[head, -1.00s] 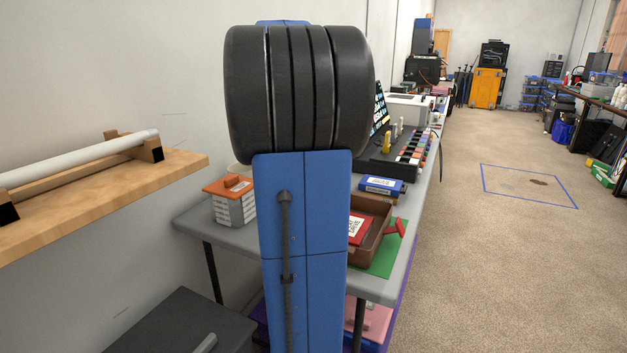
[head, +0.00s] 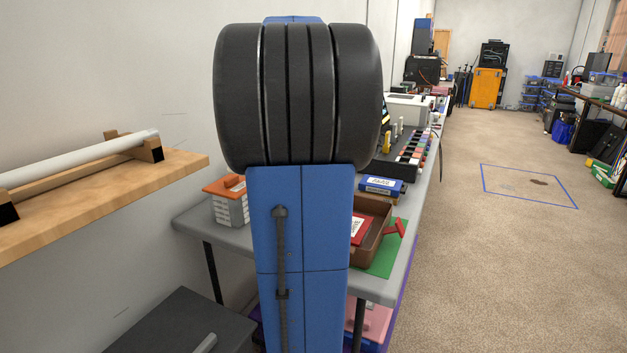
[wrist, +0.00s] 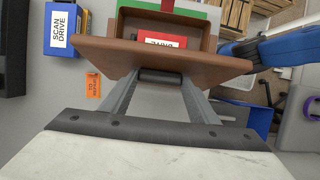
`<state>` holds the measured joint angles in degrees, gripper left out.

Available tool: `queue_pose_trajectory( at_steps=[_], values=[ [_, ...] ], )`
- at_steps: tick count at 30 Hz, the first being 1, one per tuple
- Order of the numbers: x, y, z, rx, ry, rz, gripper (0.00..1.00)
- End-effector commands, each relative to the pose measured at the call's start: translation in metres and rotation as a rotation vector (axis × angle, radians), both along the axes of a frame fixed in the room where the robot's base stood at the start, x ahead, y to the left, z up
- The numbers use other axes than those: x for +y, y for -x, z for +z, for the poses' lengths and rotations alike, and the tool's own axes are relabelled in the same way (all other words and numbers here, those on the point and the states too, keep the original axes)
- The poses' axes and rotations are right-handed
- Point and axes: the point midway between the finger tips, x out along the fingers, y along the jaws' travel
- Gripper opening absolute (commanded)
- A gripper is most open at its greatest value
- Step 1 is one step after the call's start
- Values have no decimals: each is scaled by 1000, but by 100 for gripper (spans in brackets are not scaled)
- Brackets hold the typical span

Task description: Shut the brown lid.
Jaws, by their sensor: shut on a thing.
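The brown lid (wrist: 100,52) shows in the wrist view as a wide brown panel, standing up or tilted at the near side of the open brown box (wrist: 206,32). My gripper (wrist: 160,76) is shut on the lid, at a dark bar on its near face. Inside the box lies a red item (wrist: 165,40) with a white label, partly hidden by the lid. In the head view the brown box (head: 374,240) sits on the grey table, open at the top. My arm hides its left part, the lid and my gripper there.
An orange-topped stack (head: 228,202) stands on the table at left. A wooden shelf (head: 90,200) juts from the left.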

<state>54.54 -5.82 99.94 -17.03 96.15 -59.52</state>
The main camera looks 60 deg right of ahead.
Motion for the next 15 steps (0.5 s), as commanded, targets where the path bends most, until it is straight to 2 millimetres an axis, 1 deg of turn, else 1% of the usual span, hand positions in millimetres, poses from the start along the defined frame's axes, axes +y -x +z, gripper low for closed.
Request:
queue_pose_trajectory(
  at_steps=[6,15],
  values=[
    [-1,11,0,-26,0,-1,48],
    [-1,11,0,-30,-1,1,48]
  ],
)
